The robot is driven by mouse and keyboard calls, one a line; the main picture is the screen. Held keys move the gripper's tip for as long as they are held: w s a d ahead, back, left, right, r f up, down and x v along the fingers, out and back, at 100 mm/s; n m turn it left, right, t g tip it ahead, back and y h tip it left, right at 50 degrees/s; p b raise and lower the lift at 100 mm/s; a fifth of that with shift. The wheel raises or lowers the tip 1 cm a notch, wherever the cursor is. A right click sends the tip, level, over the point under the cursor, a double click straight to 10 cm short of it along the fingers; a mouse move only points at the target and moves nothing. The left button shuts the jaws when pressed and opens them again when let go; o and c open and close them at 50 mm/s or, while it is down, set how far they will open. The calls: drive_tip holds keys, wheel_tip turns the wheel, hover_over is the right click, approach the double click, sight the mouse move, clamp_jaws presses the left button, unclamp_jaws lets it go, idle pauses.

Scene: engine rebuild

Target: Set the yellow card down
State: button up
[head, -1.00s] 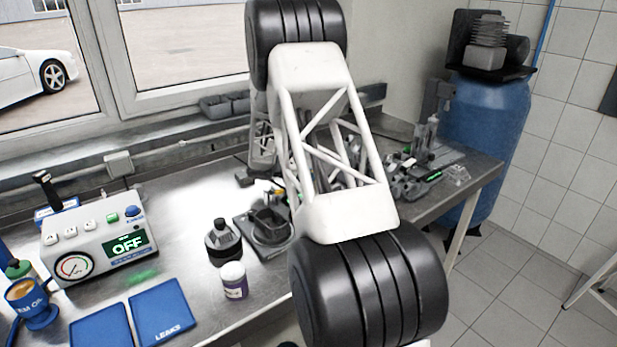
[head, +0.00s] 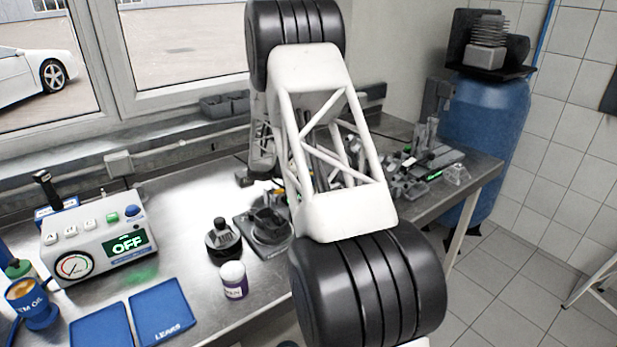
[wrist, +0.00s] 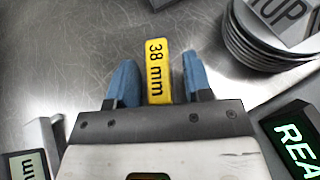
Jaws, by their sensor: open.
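The yellow card (wrist: 157,71), marked "38 mm", shows in the wrist view between the two blue fingers of my gripper (wrist: 159,77). The fingers are apart, with a gap on each side of the card. The card's lower end is hidden behind the dark front edge of the gripper body. I cannot tell whether the card rests fully on the metal bench (wrist: 60,60). In the head view my arm covers most of this area, and my gripper cannot be made out clearly.
In the wrist view a stack of grey discs (wrist: 255,40) stands close at the right, with a green-lit display (wrist: 295,140) below it. Another display (wrist: 28,166) is at lower left. In the head view a tester box (head: 98,238), blue trays (head: 162,311) and a purple-labelled bottle (head: 233,281) stand left of my arm.

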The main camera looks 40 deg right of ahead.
drive_tip(key=shift+r, duration=0.15)
drive_tip(key=v, duration=1.2)
drive_tip(key=shift+s+r, duration=0.1)
idle(0.4)
drive_tip(key=shift+s+a+r, duration=0.1)
drive_tip(key=shift+s+r, duration=0.05)
drive_tip(key=shift+r, duration=0.05)
drive_tip(key=s+a+r+m+t+y, duration=0.1)
drive_tip(key=s+a+r+m+y, duration=0.1)
drive_tip(key=s+a+r, duration=0.4)
drive_tip(key=s+a+r+m+t+y, duration=0.15)
drive_tip(key=s+a+r, duration=0.25)
drive_tip(key=s, duration=0.5)
drive_tip(key=s+a+r+m+t+y, duration=0.1)
drive_tip(key=s+a+r+m+y, duration=0.2)
drive_tip(key=s+a+r, duration=0.3)
drive_tip(key=s+a+m+t+y, duration=0.1)
drive_tip(key=s+a, duration=0.3)
drive_tip(key=s, duration=0.5)
drive_tip(key=s+a+m+t+y, duration=0.2)
drive_tip(key=s+a, duration=0.3)
drive_tip(key=s, duration=0.4)
drive_tip(key=s+a+m+t+y, duration=0.1)
drive_tip(key=s+a+m+y, duration=0.2)
drive_tip(key=s, duration=0.7)
drive_tip(key=a+m, duration=0.1)
drive_tip(key=a, duration=0.1)
drive_tip(key=shift+a+f, duration=0.2)
drive_tip(key=shift+a, duration=0.05)
